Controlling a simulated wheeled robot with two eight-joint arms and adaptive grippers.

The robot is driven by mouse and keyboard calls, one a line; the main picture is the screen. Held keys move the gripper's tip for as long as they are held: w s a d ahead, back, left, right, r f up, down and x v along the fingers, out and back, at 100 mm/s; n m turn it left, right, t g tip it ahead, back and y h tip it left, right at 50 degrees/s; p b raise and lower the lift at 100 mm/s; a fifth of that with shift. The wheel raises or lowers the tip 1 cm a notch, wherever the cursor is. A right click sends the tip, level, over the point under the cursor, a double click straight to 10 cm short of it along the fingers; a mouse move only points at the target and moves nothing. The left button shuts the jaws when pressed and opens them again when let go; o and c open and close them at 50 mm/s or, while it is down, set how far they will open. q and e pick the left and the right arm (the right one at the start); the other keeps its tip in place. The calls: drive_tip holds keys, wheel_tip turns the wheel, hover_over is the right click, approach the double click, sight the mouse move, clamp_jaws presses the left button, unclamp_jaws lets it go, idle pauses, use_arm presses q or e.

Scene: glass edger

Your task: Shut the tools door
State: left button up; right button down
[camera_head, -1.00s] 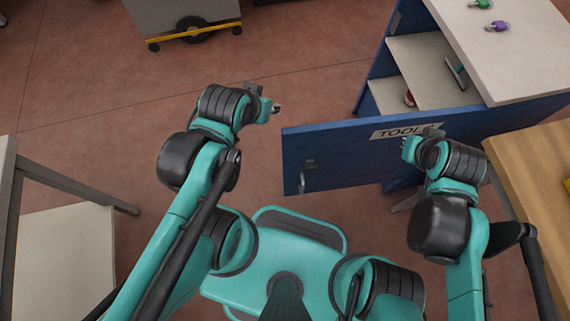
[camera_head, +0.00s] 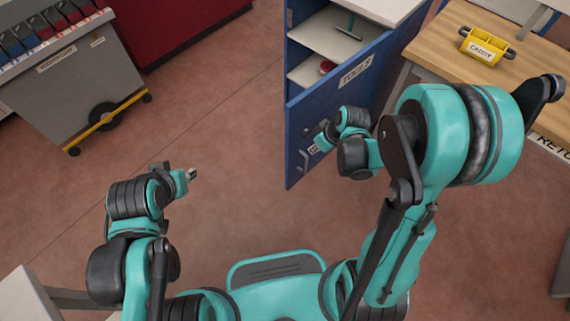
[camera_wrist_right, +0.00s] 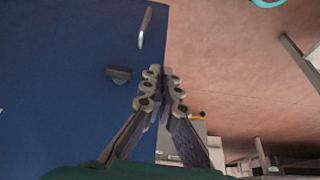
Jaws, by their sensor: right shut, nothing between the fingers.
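The blue tools door (camera_head: 335,97), with its TOOLS label (camera_head: 356,72), stands open in the head view, its free edge toward the lower left. Its handle (camera_head: 303,161) is low near that edge; the handle (camera_wrist_right: 145,27) and a dark latch (camera_wrist_right: 118,73) also show in the right wrist view. My right gripper (camera_head: 313,149) is shut and empty in front of the door's outer face. In the wrist view its fingertips (camera_wrist_right: 162,72) overlap the door's free edge; I cannot tell whether they touch. My left gripper (camera_head: 191,174) is left of the door, over floor; its jaws are unclear.
A wooden table (camera_head: 440,42) with a yellow caddy (camera_head: 487,44) is at right. A grey cart (camera_head: 75,85) stands upper left. Floor left of the door is clear.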

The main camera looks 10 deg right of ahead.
drive_tip(key=b, duration=0.6)
hover_over(291, 153)
drive_tip(key=s+d, duration=0.1)
drive_tip(key=s, duration=0.1)
drive_tip(key=shift+d+f, duration=0.2)
drive_tip(key=shift+f, duration=4.7)
drive_tip(key=shift+w, duration=0.15)
